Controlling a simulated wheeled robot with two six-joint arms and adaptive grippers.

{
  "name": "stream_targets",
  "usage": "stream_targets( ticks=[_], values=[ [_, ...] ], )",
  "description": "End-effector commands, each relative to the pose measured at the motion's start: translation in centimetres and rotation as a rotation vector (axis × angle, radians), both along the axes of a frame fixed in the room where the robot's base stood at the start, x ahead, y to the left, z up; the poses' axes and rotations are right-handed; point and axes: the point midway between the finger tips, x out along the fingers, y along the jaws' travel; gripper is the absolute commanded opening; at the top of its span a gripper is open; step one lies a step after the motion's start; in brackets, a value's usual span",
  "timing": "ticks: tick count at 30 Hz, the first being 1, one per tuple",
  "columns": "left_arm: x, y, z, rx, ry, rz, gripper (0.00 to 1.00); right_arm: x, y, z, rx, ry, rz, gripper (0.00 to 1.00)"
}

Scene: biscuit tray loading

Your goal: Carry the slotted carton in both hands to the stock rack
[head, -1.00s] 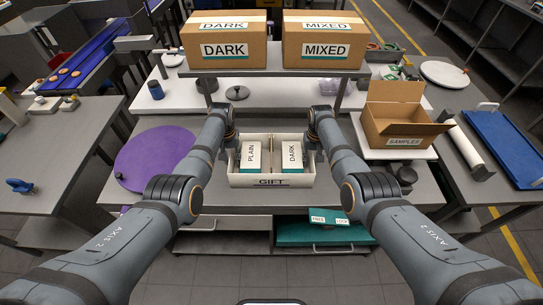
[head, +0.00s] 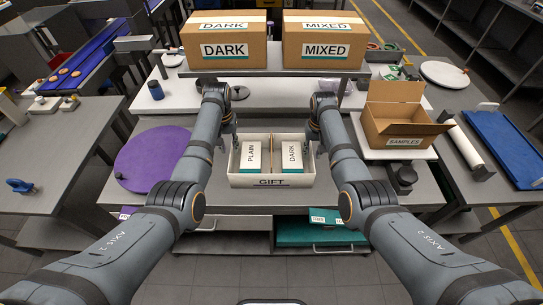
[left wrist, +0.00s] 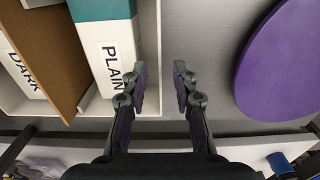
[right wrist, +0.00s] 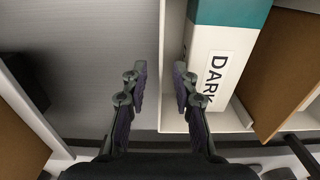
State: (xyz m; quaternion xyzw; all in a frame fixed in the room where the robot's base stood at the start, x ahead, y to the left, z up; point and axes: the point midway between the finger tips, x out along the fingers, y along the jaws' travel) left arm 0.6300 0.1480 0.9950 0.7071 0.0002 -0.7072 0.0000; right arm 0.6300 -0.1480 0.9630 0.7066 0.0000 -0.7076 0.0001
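The slotted carton is a white open box marked GIFT (head: 271,181), standing level on the grey table in the head view. A brown divider (left wrist: 52,60) runs between a PLAIN pack (head: 250,157) and a DARK pack (head: 292,156). My left gripper (head: 231,143) is at the carton's left wall; in the left wrist view its open fingers (left wrist: 160,73) lie either side of the wall's edge. My right gripper (head: 312,143) is at the right wall; its open fingers (right wrist: 160,72) straddle that wall's edge in the right wrist view. Neither visibly pinches the wall.
Large DARK (head: 224,48) and MIXED (head: 325,48) cartons stand on a raised shelf behind. A purple disc (head: 155,158) lies left of the carton. An open SAMPLES box (head: 400,115) stands to the right. A teal tray (head: 310,235) sits on a shelf below the table.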

Motion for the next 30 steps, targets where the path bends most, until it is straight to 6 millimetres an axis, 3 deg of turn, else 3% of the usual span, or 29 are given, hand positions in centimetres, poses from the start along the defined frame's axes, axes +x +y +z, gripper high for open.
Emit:
stream_targets(
  ticks=[3,10,30],
  values=[
    [0.0,0.0,0.0,0.000,0.000,0.000,0.28,0.1,0.0,3.1,0.000,-0.006,0.000,0.28],
    [0.0,0.0,0.0,0.000,0.000,0.000,0.28,0.0,0.0,6.6,0.000,-0.001,0.000,0.28],
    [0.0,0.0,0.0,0.000,0.000,0.000,0.28,0.0,0.0,7.2,0.000,0.000,0.000,0.28]
  ],
)
